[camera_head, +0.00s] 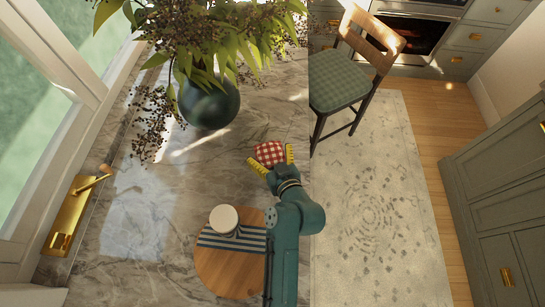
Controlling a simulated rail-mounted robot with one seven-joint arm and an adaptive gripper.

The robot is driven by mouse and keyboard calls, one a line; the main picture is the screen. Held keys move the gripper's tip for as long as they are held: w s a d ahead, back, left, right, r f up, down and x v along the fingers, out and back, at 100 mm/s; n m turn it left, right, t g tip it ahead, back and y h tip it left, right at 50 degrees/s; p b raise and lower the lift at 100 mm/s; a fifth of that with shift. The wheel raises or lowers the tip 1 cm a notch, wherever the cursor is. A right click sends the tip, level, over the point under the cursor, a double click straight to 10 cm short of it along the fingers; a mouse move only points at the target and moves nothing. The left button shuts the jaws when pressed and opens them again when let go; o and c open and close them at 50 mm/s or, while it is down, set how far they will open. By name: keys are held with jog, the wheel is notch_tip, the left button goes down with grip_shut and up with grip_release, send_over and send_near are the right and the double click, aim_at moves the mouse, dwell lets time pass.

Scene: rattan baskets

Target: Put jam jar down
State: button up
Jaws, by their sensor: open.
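The jam jar (269,152), seen from above with its red-and-white checked cover, is on the grey marble counter (180,225) near its right edge. My gripper (273,162) is at the jar with its yellow fingers spread, one to the lower left and one to the right of the cover. The fingers look open around or just beside the jar; I cannot tell whether either touches it. The jar's glass body is hidden under the cover and behind my gripper.
A round wooden board (222,277) with a striped cloth (220,243) and a white-topped container (223,218) lies nearer, left of my arm. A dark vase (209,103) with leafy, berried branches stands behind. The counter drops off at right, beside a chair (342,80).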

jog(key=v, duration=1.2)
